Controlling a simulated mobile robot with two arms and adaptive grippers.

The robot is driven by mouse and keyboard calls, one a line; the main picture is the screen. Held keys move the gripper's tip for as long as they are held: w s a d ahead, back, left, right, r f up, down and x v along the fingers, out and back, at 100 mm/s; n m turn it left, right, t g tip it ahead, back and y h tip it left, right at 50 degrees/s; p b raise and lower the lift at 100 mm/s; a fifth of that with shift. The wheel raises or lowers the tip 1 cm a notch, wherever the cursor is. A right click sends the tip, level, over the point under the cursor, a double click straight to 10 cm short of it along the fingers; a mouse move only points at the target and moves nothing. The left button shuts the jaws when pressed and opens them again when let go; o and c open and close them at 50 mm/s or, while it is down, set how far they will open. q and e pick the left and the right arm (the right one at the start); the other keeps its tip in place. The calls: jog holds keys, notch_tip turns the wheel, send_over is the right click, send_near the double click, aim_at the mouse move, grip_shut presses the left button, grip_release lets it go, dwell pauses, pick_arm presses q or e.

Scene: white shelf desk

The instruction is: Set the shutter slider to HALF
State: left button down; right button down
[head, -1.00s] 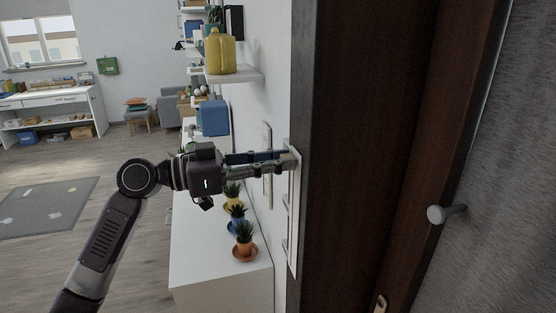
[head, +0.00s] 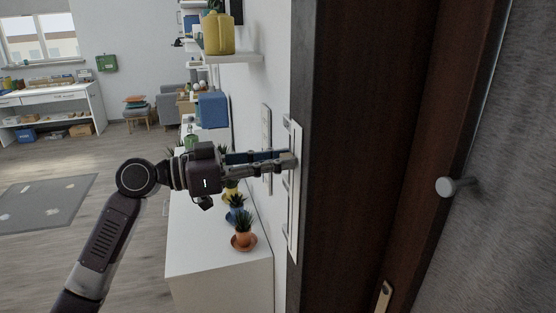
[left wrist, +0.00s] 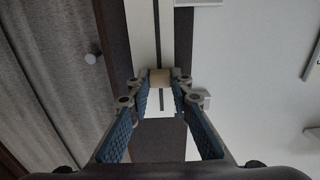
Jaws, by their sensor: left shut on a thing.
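The shutter slider panel (head: 295,215) is a tall, narrow white strip on the wall beside the dark door frame. My left gripper (head: 291,160) reaches it from the left in the head view, at the upper part of the strip. Its fingers are shut on the slider knob, which they mostly hide in that view. In the left wrist view the pale beige knob (left wrist: 160,78) sits between the fingertips, and a dark slot runs along the strip on both sides of it. I cannot read any position marks. My right gripper is not in view.
Another wall panel (head: 266,140) is just left of the strip. Potted plants stand on a white cabinet (head: 215,270) below my arm. A wall shelf (head: 240,58) holds a yellow can (head: 218,34). A round knob (head: 446,187) sticks out at right.

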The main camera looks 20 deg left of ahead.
pick_arm(q)
notch_tip(320, 180, down, 10)
jog(key=b, duration=0.8)
jog(key=shift+b, duration=0.3)
jog(key=shift+r, duration=0.1)
jog(key=c, duration=1.7)
grip_release()
jog(key=shift+r, duration=0.1)
jog(key=shift+a, duration=0.15)
send_near(293, 197)
jog(key=v, duration=0.5)
jog(key=shift+s+a, duration=0.1)
jog(key=shift+a, duration=0.15)
